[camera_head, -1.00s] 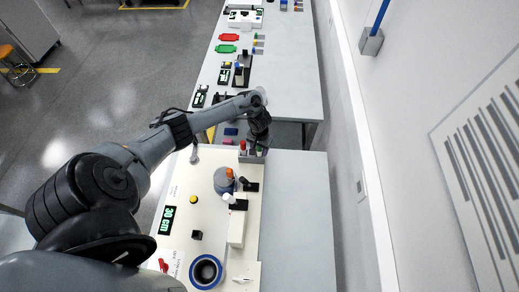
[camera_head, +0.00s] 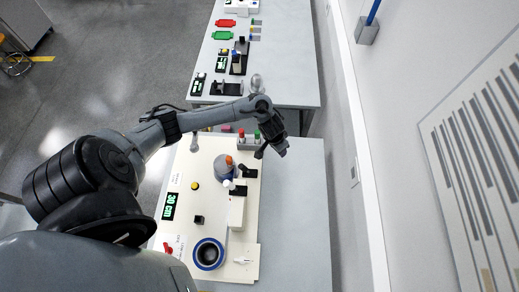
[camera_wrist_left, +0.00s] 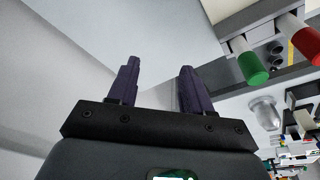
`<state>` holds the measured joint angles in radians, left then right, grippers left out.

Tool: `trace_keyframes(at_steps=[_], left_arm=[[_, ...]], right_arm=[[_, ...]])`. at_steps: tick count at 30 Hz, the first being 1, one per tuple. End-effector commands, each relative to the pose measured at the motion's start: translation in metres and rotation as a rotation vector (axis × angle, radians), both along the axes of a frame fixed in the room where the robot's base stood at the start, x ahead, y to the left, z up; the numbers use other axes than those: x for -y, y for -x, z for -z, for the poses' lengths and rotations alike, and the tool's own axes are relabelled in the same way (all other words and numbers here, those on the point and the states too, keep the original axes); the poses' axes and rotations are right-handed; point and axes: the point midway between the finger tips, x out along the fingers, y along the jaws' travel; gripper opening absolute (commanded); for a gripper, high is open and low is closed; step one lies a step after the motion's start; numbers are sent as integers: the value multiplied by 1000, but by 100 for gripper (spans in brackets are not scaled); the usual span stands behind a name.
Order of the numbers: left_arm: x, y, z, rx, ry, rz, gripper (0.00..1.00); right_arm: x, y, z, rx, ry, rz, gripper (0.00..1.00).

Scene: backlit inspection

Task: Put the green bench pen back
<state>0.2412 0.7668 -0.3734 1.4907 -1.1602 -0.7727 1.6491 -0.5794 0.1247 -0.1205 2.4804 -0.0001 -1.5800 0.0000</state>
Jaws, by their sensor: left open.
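The green bench pen (camera_head: 257,135) stands beside a red pen (camera_head: 241,133) at the far end of the cream board. My left gripper (camera_head: 271,153) is just right of the green pen in the head view, over the bench's right side. In the left wrist view, my left gripper (camera_wrist_left: 160,67) has its fingers apart with nothing between them. My right gripper is not in view.
A flask with an orange cap (camera_head: 225,171) stands near the pens on the cream board (camera_head: 185,160). The grey bench top (camera_head: 297,220) on the right is clear, beside the wall.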

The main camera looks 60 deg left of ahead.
Motion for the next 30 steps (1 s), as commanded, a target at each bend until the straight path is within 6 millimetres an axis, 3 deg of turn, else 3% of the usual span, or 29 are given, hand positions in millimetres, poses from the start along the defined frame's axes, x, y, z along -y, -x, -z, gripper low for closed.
trace_keyframes(at_steps=[1, 3, 6, 9, 15, 19, 24, 30], left_arm=[[45, 7, 8, 54, 5, 95, 50], [94, 14, 4, 135, -15, 204, 50], [146, 33, -16, 223, -50, 296, 50], [172, 61, -45, 254, -84, 329, 50], [175, 125, -94, 189, -102, 321, 50], [169, 157, -113, 135, -85, 315, 50], [164, 176, -124, 100, -68, 315, 50], [164, 178, -125, 97, -68, 318, 50]], right_arm=[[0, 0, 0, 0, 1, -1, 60], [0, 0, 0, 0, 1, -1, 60], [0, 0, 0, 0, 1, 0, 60], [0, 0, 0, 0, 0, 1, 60], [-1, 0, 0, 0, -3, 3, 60], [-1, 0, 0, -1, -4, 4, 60], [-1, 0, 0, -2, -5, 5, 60], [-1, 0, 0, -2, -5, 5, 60]])
